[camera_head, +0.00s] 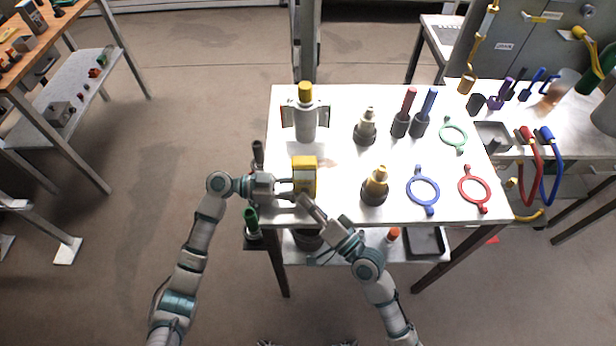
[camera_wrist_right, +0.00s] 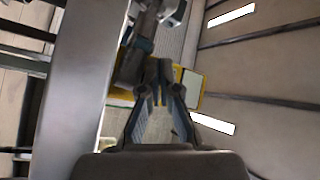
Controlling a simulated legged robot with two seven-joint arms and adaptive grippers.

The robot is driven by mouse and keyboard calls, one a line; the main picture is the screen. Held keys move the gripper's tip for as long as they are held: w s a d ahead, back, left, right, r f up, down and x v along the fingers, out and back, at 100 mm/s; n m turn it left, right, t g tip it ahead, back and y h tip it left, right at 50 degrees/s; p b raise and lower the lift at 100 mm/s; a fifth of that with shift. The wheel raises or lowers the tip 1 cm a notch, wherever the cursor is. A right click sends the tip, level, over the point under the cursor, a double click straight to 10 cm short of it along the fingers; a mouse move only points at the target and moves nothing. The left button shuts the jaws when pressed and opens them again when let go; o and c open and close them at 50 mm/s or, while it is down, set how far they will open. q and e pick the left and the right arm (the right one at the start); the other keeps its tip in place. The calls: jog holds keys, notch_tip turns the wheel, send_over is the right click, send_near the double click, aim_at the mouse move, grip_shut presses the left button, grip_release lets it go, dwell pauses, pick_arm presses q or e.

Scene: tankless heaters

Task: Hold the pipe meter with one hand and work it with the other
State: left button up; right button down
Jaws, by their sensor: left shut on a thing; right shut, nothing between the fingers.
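The pipe meter (camera_head: 305,168) is a yellow block-shaped device with a grey face, near the left edge of the white table in the head view. My left gripper (camera_head: 287,187) is shut on it from the left side. My right gripper (camera_head: 302,202) is shut and empty, just below the meter. In the right wrist view, the right fingers (camera_wrist_right: 159,98) point toward the meter's yellow edge (camera_wrist_right: 190,90), which shows behind them and is partly hidden. I cannot tell whether the right fingertips touch the meter.
The white table (camera_head: 335,185) carries a grey cylinder with a yellow cap (camera_head: 306,118), brass-topped fittings (camera_head: 375,187), red and blue handled tools (camera_head: 404,115), and green, blue and red rings (camera_head: 422,187). A lower shelf (camera_head: 375,250) lies underneath. A wooden bench (camera_head: 60,40) stands at far left.

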jog(key=shift+w, duration=0.15)
dwell(0.5)
jog(key=shift+f, duration=0.1)
jog(key=shift+s, duration=0.45)
jog(key=s, duration=0.6)
dwell(0.5)
pick_arm(q)
jog(key=o, duration=1.1)
